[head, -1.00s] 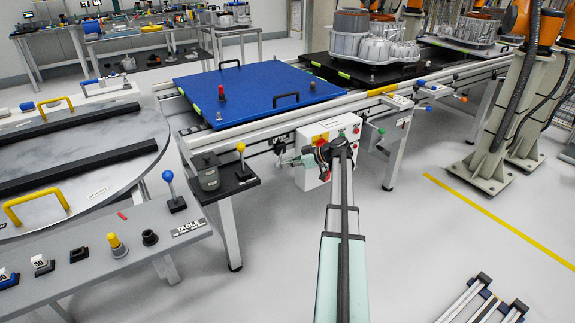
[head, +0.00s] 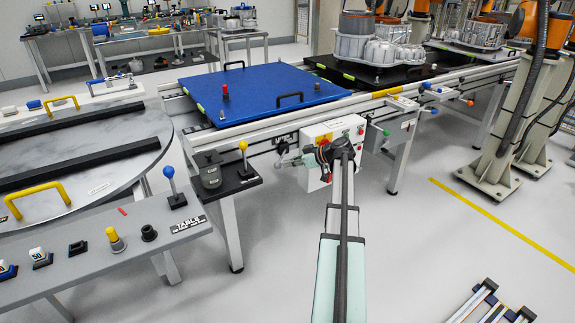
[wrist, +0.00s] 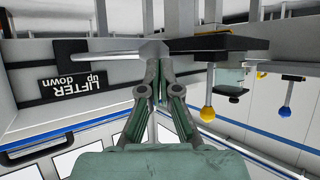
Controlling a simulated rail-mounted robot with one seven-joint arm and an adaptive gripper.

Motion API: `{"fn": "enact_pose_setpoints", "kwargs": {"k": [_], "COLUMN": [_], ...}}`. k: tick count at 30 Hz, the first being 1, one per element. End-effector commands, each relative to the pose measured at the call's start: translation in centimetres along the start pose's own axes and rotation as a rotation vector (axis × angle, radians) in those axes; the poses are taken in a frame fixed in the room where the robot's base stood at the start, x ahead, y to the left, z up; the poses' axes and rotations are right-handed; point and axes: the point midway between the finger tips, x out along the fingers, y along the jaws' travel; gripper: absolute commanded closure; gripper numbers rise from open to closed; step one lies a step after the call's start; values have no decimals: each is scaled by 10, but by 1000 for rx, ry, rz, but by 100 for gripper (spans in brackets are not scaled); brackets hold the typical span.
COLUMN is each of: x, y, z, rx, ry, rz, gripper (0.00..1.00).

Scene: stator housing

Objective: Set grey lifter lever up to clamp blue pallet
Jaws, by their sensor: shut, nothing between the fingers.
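The blue pallet (head: 265,92) lies flat on the conveyor frame in the head view. The grey lifter lever (wrist: 110,57) shows in the wrist view beside a black label reading LIFTER, up, down, which appears upside down. My gripper (wrist: 156,62) is shut, with its fingertips close together at the lever's right part. I cannot tell whether they touch it. No object shows between the fingers. In the head view my gripper (head: 293,161) is small, below the conveyor's front edge and left of the switch box. The lever is too small to make out there.
A white switch box (head: 335,132) with a red switch stands right of my gripper. A yellow-knobbed lever (head: 243,147) and a blue-knobbed lever (head: 168,172) stand to the left. A round table (head: 90,150) lies further left.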

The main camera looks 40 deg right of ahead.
Motion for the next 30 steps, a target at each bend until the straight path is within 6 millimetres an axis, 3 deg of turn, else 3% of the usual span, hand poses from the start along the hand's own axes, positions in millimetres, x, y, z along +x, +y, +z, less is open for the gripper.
{"fn": "enact_pose_setpoints", "kwargs": {"k": [16, 22, 30], "x": [-99, -115, -117], "y": [-8, -9, -9], "z": [-3, -4, -3], "rx": [-3, -3, -3], "ry": [0, 0, 0], "rz": [-2, -4, -4], "gripper": [100, 100, 100]}}
